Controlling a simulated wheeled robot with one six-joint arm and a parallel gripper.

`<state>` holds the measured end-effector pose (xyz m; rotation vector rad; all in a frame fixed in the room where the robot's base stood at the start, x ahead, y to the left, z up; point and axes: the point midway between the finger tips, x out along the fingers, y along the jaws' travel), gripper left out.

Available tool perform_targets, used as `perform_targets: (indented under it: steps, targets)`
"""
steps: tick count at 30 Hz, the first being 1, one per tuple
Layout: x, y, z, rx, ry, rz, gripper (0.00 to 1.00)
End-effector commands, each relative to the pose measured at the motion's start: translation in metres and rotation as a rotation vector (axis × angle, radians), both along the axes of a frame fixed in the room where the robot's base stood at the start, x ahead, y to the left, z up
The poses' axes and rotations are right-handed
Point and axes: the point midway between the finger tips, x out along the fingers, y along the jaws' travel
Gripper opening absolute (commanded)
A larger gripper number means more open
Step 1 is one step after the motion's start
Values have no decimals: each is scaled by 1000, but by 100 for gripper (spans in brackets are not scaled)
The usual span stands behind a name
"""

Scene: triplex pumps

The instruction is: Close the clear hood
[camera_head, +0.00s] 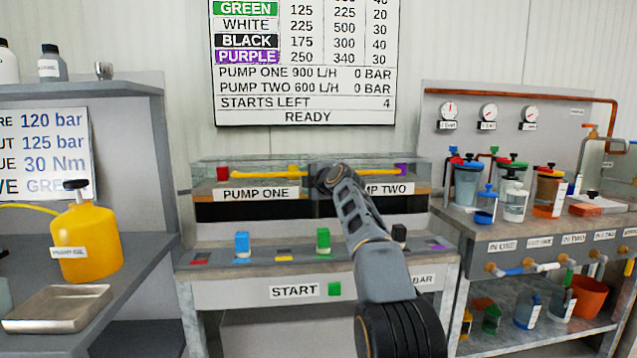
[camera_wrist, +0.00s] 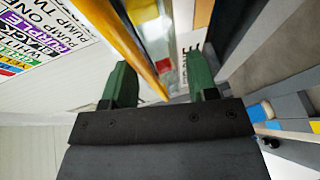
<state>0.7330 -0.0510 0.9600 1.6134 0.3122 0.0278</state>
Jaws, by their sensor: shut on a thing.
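The clear hood (camera_head: 250,161) is a see-through box on the middle bench, around the level of the PUMP ONE (camera_head: 257,193) and PUMP TWO labels. I cannot tell whether it is fully down. A yellow bar (camera_head: 270,174) runs across its front; it also shows in the wrist view (camera_wrist: 147,58). My gripper (camera_wrist: 158,62) has its green fingers on either side of this bar and is shut on it. In the head view, my wrist hides the middle of the bar and part of the PUMP TWO label.
Blue (camera_head: 242,244), green (camera_head: 323,241) and black (camera_head: 399,234) blocks stand on the bench ledge below, above the START label (camera_head: 294,291). A yellow oil can (camera_head: 85,240) is on the left bench. Several capped containers crowd the right bench.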

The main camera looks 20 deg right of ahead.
Motion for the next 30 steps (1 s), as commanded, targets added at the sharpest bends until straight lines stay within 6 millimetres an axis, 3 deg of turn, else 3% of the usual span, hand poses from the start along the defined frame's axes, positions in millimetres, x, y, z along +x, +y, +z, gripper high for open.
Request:
perform_targets:
  steps: [1,4,18,24,30]
  targets:
    - [-4,-1,-8,-1,15,4,40]
    - [-19,-6,-6,-1,12,0,40]
    - [-106,-24,17,-1,-1,-2,40]
    - [-125,-28,23,-1,-2,-1,40]
    - [-130,-30,24,-1,-2,-1,40]
